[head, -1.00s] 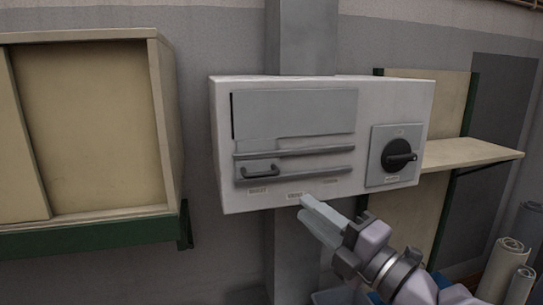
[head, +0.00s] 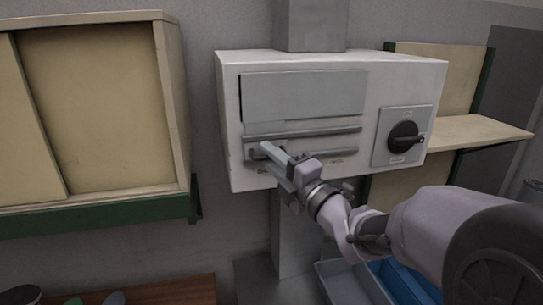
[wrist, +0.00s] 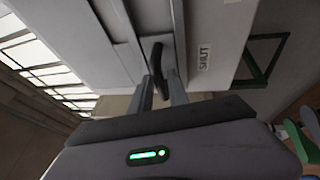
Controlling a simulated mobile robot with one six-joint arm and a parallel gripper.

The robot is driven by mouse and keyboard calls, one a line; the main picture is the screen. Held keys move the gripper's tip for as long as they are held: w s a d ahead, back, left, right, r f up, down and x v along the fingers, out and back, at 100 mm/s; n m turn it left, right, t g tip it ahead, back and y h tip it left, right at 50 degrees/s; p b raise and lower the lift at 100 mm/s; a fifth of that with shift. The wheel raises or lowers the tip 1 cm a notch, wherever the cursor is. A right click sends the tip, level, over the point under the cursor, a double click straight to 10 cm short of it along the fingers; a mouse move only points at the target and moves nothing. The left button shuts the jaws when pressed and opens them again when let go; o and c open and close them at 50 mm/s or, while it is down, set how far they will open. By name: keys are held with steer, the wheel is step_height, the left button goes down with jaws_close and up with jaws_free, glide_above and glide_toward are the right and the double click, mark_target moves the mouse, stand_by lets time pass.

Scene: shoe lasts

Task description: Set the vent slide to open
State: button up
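The vent slide is a grey plate between two horizontal rails (head: 318,153) on the front of a white wall box (head: 345,177). Its dark handle (wrist: 157,58) is at the left end of the rails. In the wrist view a label reading SHUT (wrist: 204,58) lies beside the handle. My gripper (head: 268,156) is at the handle. In the wrist view its fingers (wrist: 160,88) stand apart, one on each side of the handle, with what looks like a small gap. In the head view the gripper hides most of the handle and the left label.
A black rotary switch (head: 403,137) sits on the box's right side. A beige cabinet (head: 100,110) hangs to the left, and a shelf (head: 475,133) is at the right. Blue bins (head: 350,285) stand below. The rails right of my gripper look clear.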

jaws_close()
steer(key=shift+r, duration=0.1)
stand_by(1.2)
